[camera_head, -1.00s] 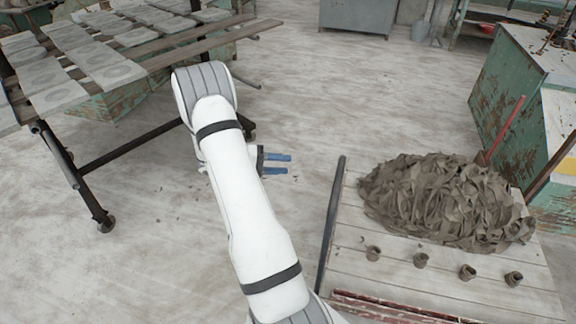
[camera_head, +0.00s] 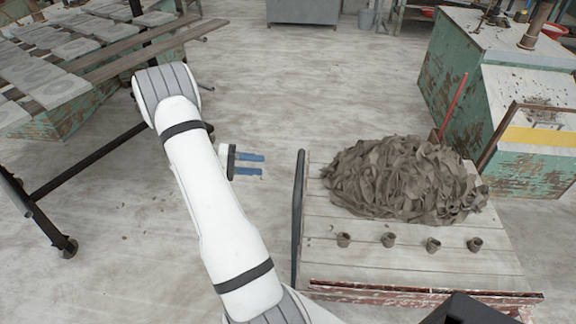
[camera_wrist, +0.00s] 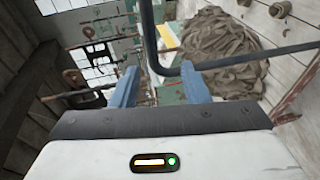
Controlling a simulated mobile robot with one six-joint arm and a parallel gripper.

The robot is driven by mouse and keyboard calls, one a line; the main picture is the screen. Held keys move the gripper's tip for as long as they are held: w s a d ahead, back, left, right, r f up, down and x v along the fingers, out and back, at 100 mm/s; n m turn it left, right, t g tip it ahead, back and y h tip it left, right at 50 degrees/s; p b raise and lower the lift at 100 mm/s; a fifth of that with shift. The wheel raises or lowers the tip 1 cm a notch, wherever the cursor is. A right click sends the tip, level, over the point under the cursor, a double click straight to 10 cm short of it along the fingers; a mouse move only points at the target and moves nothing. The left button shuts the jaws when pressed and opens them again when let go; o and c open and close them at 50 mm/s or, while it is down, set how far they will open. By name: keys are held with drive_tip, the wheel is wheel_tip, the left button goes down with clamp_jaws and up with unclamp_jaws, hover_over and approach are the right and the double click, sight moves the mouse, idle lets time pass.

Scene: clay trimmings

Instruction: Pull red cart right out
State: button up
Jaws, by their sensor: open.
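The cart (camera_head: 340,262) is a low bed of pale planks with a worn red front edge. It carries a big heap of clay trimmings (camera_head: 400,180) and several small clay pieces near its front. Its dark bar handle (camera_head: 298,215) stands along its left side. My gripper (camera_head: 262,165) is open and empty, to the left of the handle, with its blue fingers pointing right. A gap shows between fingertips and handle in the head view. In the wrist view, the dark handle (camera_wrist: 255,58) runs across just beyond my gripper (camera_wrist: 160,72); contact cannot be told.
A rack of grey tiles (camera_head: 60,88) on dark wheeled legs stands at the left. A worn green cabinet (camera_head: 450,75) and a red-handled tool (camera_head: 453,105) stand behind the cart at the right. The floor between rack and cart is clear.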

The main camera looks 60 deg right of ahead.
drive_tip(key=s+d+m+y+p, duration=0.1)
drive_tip(key=s+d, duration=0.2)
drive_tip(key=s, duration=0.4)
drive_tip(key=s+d+f+g+y+p, duration=0.1)
drive_tip(key=s+d, duration=0.3)
drive_tip(key=s, duration=0.2)
drive_tip(key=shift+s+f+m+g+y, duration=0.2)
drive_tip(key=shift+s+m+g+y, duration=0.1)
drive_tip(key=shift+s+m, duration=0.1)
clamp_jaws()
